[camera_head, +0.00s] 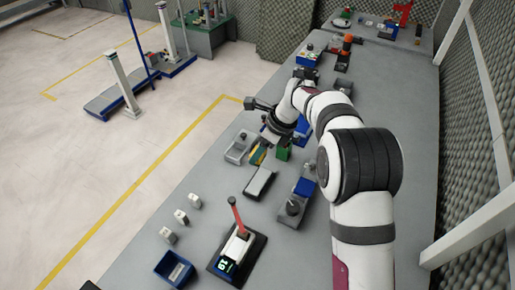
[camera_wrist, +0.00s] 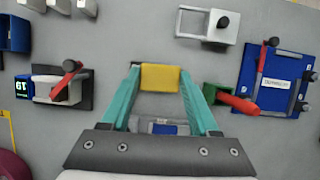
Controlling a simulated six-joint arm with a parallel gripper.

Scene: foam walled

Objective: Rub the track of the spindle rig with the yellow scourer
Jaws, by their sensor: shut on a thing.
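The yellow scourer (camera_wrist: 160,77) is held between the two teal fingertips of my gripper (camera_wrist: 160,80) in the wrist view. In the head view my gripper (camera_head: 259,154) is over the bench, left of my arm, and the scourer is hard to make out. I cannot tell for sure which fixture is the spindle rig. One candidate is a grey block with a dark knob (camera_wrist: 195,23), above the scourer in the wrist view. Another is a long grey base with a knob (camera_head: 293,207) in the head view. No contact between scourer and any fixture is clear.
A red-lever device with a lit display (camera_head: 228,266) stands nearby, with a blue bin (camera_head: 174,270) and small white blocks (camera_head: 182,217) to its left. A dark grey tray (camera_head: 261,182) lies nearer than my gripper. A blue board (camera_wrist: 272,82) and a red handle (camera_wrist: 239,103) are at right.

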